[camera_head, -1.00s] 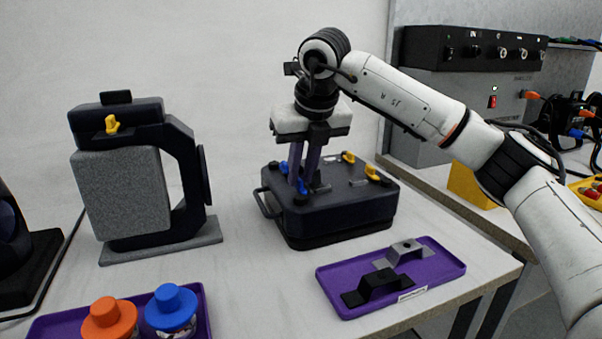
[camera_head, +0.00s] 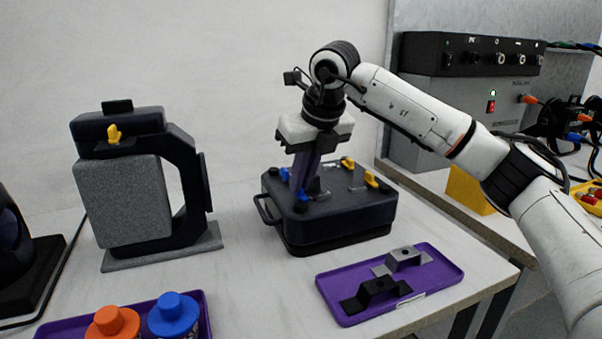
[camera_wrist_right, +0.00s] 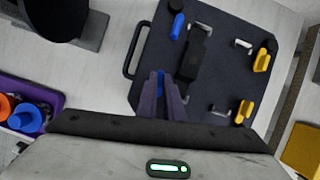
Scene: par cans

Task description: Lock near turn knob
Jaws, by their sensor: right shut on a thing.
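The dark case (camera_head: 345,215) stands on the table, with two blue knobs on its left side and two yellow knobs on its right. My right gripper (camera_head: 303,184) reaches down from above, its purple fingers shut on the near blue knob (camera_head: 302,195). In the right wrist view a little of this blue knob (camera_wrist_right: 161,78) shows between the fingertips (camera_wrist_right: 162,90); the fingers hide most of it. The far blue knob (camera_head: 285,174) is free and also shows in the right wrist view (camera_wrist_right: 177,26). My left gripper is not in view.
The yellow knobs (camera_head: 371,180) and the case handle (camera_head: 264,210) flank the fingers. A purple tray (camera_head: 440,275) with two brackets lies in front right. A dark fixture (camera_head: 190,165) stands left, and a tray with orange and blue-capped bottles (camera_head: 174,312) lies front left.

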